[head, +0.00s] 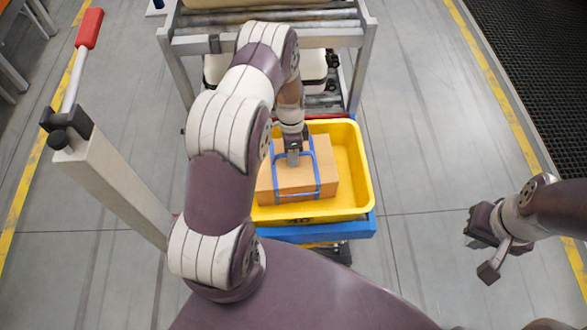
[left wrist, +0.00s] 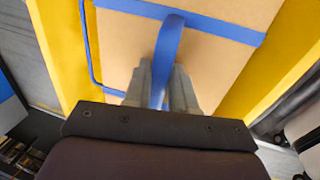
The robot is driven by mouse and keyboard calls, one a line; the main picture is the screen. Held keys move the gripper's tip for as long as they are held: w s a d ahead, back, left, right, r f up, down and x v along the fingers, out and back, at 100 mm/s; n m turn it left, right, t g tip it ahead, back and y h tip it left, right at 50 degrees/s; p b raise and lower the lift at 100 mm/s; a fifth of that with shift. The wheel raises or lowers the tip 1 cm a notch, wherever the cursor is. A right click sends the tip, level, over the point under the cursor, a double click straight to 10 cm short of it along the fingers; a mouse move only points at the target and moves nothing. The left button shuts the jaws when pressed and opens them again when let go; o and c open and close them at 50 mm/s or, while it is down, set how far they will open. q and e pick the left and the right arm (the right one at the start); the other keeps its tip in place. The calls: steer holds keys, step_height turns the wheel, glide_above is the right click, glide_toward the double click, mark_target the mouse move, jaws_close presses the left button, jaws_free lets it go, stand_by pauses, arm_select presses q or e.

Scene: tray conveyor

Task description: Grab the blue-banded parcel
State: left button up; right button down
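The blue-banded parcel (head: 323,178) is a brown cardboard box with blue straps, sitting within a yellow tray (head: 358,170). It lies slightly turned to the tray's sides. My left gripper (head: 293,160) reaches down onto the top of the parcel. In the left wrist view a raised blue strap (left wrist: 168,45) runs between the two grey fingers of my left gripper (left wrist: 161,85), which stand close on both sides of it, shut on it. The parcel's underside is hidden, so I cannot tell if it touches the tray floor. My right gripper (head: 478,228) is empty, off to the right.
The yellow tray stands on a blue support (head: 340,232). A metal roller conveyor (head: 335,38) stands behind it. A post with a red-handled lever (head: 89,30) is at left. The grey floor (head: 420,150) to the right is clear.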

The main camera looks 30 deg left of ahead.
arm_select(q)
steer(key=shift+s+r, duration=0.1)
jaws_close()
stand_by(1.2)
